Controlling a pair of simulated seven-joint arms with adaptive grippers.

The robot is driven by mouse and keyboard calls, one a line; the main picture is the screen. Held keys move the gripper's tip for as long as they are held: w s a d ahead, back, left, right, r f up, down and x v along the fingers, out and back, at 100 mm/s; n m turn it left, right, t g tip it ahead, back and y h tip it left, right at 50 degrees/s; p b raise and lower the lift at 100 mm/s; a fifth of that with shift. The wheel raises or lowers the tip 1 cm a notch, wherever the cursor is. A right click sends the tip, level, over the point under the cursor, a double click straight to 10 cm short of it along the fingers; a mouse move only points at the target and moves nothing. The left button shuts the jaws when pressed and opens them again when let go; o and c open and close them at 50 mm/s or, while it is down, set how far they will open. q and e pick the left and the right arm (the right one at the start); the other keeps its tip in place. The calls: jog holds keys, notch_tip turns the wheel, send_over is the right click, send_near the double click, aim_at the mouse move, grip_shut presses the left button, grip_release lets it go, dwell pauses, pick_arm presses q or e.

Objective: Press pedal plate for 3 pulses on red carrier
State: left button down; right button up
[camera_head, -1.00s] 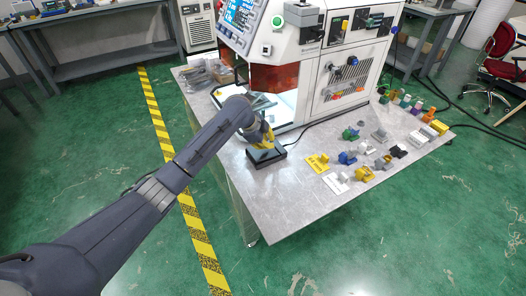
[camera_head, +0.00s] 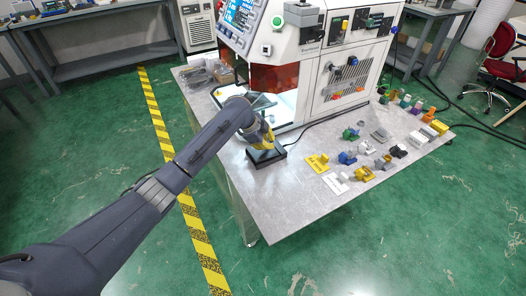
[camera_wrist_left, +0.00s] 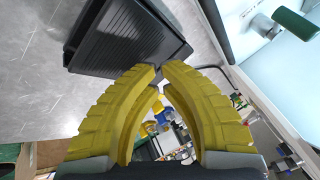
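The black pedal (camera_head: 266,158) sits on the grey table near its left front edge. Its ribbed dark plate fills the upper left of the left wrist view (camera_wrist_left: 125,38). My left gripper (camera_head: 268,146) is over the pedal, pointing down. In the left wrist view its yellow fingers (camera_wrist_left: 162,67) curve together with tips almost meeting at the plate's edge, and nothing is held between them. I cannot tell whether the tips touch the plate. I cannot make out a red carrier for certain. My right gripper is not in view.
A white machine (camera_head: 305,65) with a screen, buttons and an orange-tinted window stands behind the pedal. Several small coloured parts, including a yellow piece (camera_head: 318,162) and a blue one (camera_head: 346,158), lie to the right. The table's front middle is clear.

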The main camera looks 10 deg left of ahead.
pick_arm(q)
jog(key=shift+s+a+f, duration=0.1)
jog(key=shift+a+f, duration=0.05)
jog(key=shift+f, duration=0.95)
dwell(1.2)
jog(key=shift+r, duration=1.15)
jog(key=shift+r, duration=0.15)
jog(key=shift+w+d+r, duration=0.15)
jog(key=shift+r, duration=1.05)
jog(key=shift+w+d+r, duration=0.15)
jog(key=shift+r, duration=1.05)
jog(key=r, duration=0.3)
jog(key=shift+w+d+r, duration=0.1)
jog(key=shift+d+r, duration=0.1)
jog(key=shift+r, duration=0.2)
